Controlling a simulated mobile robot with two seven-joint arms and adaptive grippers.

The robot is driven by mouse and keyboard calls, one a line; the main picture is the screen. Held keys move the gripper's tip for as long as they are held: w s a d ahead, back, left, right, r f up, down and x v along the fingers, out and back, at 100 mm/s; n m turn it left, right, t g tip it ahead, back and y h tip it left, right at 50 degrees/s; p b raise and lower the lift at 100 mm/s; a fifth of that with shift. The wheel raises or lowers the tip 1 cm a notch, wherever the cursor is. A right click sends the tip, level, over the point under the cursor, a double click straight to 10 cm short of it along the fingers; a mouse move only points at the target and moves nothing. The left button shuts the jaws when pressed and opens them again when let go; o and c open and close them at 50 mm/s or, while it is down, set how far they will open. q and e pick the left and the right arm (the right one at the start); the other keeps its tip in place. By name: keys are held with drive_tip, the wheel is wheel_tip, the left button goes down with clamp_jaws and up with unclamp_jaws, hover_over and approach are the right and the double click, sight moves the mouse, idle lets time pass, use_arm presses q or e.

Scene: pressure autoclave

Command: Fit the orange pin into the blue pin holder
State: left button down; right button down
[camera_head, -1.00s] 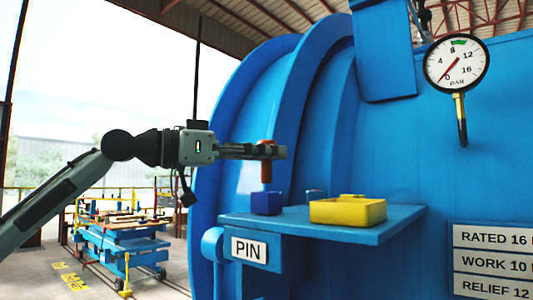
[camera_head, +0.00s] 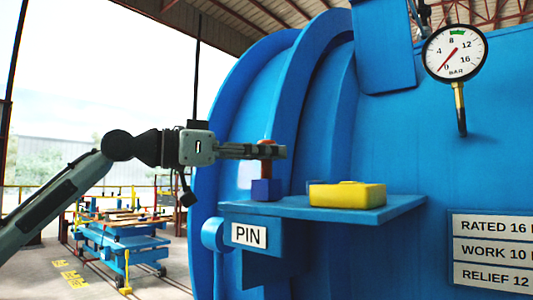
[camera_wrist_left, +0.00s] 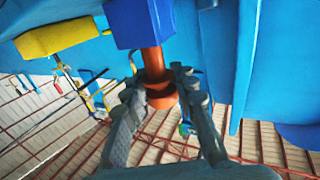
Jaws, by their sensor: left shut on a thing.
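The blue pin holder (camera_head: 266,190) is a small dark blue block on the shelf, directly under the pin. The pin's lower end meets the holder's top in the head view. In the left wrist view the pin (camera_wrist_left: 153,62) runs between the fingers (camera_wrist_left: 165,95) to the face of the holder (camera_wrist_left: 138,22). Whether its tip is inside or only touching cannot be told; the hole is hidden. My right gripper is out of view.
A blue shelf (camera_head: 345,210) with a PIN label (camera_head: 249,236) sticks out from the blue autoclave. A pressure gauge (camera_head: 455,52) is at upper right. A blue cart (camera_head: 120,245) stands behind at left.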

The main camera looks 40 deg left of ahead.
use_arm(q)
drive_tip(key=shift+f+b, duration=1.15)
drive_tip(key=shift+f, duration=0.2)
drive_tip(key=c, duration=1.1)
unclamp_jaws()
drive_tip(key=shift+r, duration=0.1)
drive_tip(key=shift+c, duration=0.2)
drive_tip(key=shift+s+a, duration=0.15)
drive_tip(key=shift+s, duration=0.35)
drive_tip(key=v, duration=1.1)
